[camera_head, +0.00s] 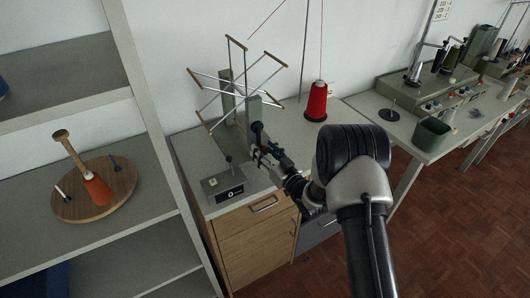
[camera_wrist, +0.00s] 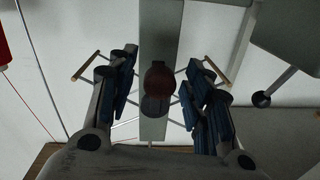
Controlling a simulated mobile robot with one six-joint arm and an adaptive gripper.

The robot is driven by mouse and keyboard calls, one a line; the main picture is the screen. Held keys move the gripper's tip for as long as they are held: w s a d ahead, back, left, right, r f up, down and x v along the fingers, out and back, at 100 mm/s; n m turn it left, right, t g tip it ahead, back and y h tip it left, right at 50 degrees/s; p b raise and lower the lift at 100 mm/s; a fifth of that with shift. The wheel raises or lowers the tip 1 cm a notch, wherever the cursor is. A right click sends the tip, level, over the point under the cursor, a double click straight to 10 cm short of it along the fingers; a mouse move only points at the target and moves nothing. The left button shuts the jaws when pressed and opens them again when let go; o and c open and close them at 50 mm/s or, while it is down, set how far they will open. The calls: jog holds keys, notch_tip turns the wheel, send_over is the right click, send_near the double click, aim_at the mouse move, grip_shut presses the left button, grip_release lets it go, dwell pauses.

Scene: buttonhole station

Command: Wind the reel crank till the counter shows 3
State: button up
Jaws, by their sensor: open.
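The reel (camera_head: 243,80), a frame of metal spokes with wooden end bars, stands on the cabinet top against the white wall. The counter box (camera_head: 222,187) sits in front of it at the cabinet's left edge; its display appears to read 0. My gripper (camera_head: 258,155) is at the front of the reel stand, with its fingers spread. In the wrist view, a round dark red-brown knob (camera_wrist: 159,77), seemingly the crank's handle, shows between the blue-padded open fingers, with visible gaps on both sides. In the head view the crank is mostly hidden by my gripper.
A red thread cone (camera_head: 316,101) stands right of the reel, its thread rising. A shelf (camera_head: 120,200) at left holds a round wooden board (camera_head: 97,203) with an orange-red cone. A bench (camera_head: 395,130) with machines stands at right. Open floor lies in front.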

grip_shut()
dwell(0.5)
